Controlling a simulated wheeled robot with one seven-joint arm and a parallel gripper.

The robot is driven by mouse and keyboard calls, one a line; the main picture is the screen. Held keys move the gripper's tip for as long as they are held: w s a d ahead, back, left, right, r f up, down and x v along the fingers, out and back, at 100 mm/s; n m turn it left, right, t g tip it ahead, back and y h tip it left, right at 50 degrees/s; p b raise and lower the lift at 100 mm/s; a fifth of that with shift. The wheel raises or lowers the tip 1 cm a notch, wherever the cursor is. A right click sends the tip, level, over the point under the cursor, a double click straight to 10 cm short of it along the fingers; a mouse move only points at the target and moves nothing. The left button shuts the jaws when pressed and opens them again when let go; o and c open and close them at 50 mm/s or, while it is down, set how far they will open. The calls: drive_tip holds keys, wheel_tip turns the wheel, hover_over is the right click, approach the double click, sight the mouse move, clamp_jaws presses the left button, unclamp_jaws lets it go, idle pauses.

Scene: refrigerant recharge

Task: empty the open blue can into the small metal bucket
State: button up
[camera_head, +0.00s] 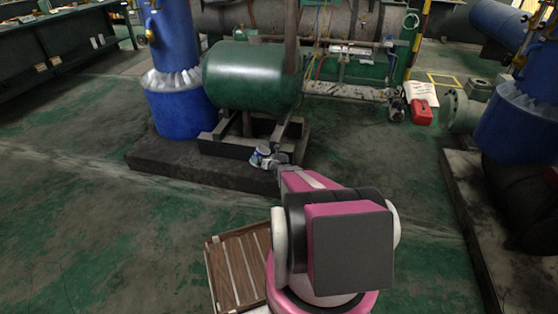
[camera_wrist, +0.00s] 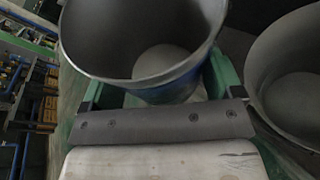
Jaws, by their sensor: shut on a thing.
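My gripper (camera_wrist: 155,92) is shut on the open blue can (camera_wrist: 180,88), with a green finger on each side of it. The can's wide mouth faces the wrist camera; its inside is dark grey with a paler round bottom, and I cannot tell whether anything is in it. A grey metal bucket (camera_wrist: 262,75) stands close to the right of the can in the wrist view, cut off by the picture's edge. In the head view the blue and white can (camera_head: 259,156) shows small at the end of my arm, by the dark plinth. The bucket is hard to make out there.
A dark plinth (camera_head: 165,165) carries a blue column (camera_head: 183,110) and a green tank (camera_head: 250,78) close beyond my gripper. A wooden slatted pallet (camera_head: 236,268) lies near my base. The floor at left is clear.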

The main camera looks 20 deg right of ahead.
drive_tip(key=shift+a+f+n+g+h, duration=0.3)
drive_tip(key=shift+a+f+n+h, duration=0.15)
drive_tip(key=shift+n, duration=0.25)
wheel_tip(320, 180, down, 8)
drive_tip(key=a+n+h, duration=0.1)
drive_tip(key=n+h, duration=0.1)
drive_tip(key=shift+r+n+g, duration=0.15)
drive_tip(key=shift+n+g, duration=0.15)
idle(0.3)
